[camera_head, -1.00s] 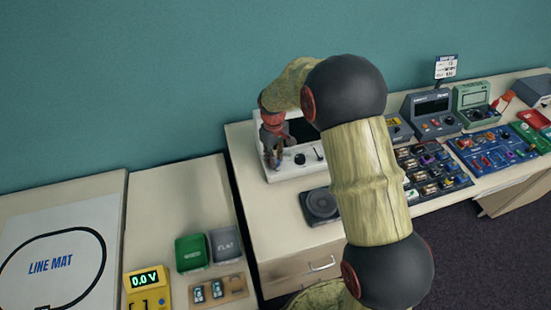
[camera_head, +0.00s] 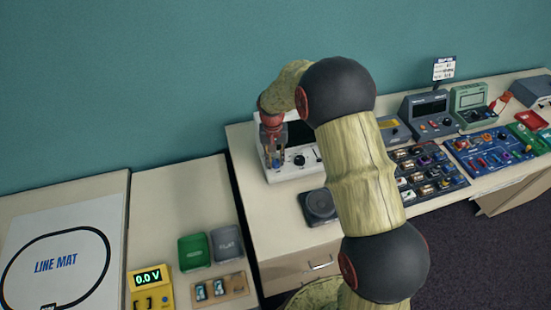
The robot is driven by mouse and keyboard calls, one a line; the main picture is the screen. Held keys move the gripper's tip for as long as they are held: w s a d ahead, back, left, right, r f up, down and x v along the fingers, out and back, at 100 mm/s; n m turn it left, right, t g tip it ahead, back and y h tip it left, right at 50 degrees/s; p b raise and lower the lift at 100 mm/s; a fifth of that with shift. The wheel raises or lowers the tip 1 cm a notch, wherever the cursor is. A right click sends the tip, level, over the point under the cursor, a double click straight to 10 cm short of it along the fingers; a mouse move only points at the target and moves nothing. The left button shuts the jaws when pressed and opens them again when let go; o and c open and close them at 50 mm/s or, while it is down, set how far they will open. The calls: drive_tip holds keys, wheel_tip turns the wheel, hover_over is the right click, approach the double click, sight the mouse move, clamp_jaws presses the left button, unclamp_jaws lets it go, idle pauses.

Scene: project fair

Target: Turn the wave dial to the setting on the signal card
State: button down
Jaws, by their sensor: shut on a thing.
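A white signal device (camera_head: 289,172) with a dark screen stands against the wall on the middle bench. Its front panel carries a black knob (camera_head: 299,160) and a small lever-like control to its right. My gripper (camera_head: 275,164) points down at the left part of this panel and is shut on a dial there. The fingers cover that dial, so its pointer and marks are hidden. I cannot read its setting. A small white card (camera_head: 444,69) with a dark header stands upright on a post at the back; its text is too small to read.
My arm hides part of the bench right of the device. A dark round speaker-like item (camera_head: 319,206) sits in front of it. Instruments, a component tray (camera_head: 427,174) and a blue board (camera_head: 487,150) fill the right. A yellow meter (camera_head: 151,290) and line mat (camera_head: 58,262) lie left.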

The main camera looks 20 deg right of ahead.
sight(274, 161)
drive_tip(key=m, duration=0.3)
drive_tip(key=shift+m+p, duration=0.3)
drive_tip(key=shift+m, duration=1.8)
drive_tip(key=c, duration=1.5)
unclamp_jaws()
drive_tip(key=shift+c, duration=0.2)
wheel_tip(274, 161, up, 12)
drive_tip(key=shift+w+a, duration=0.2)
drive_tip(key=shift+w, duration=0.05)
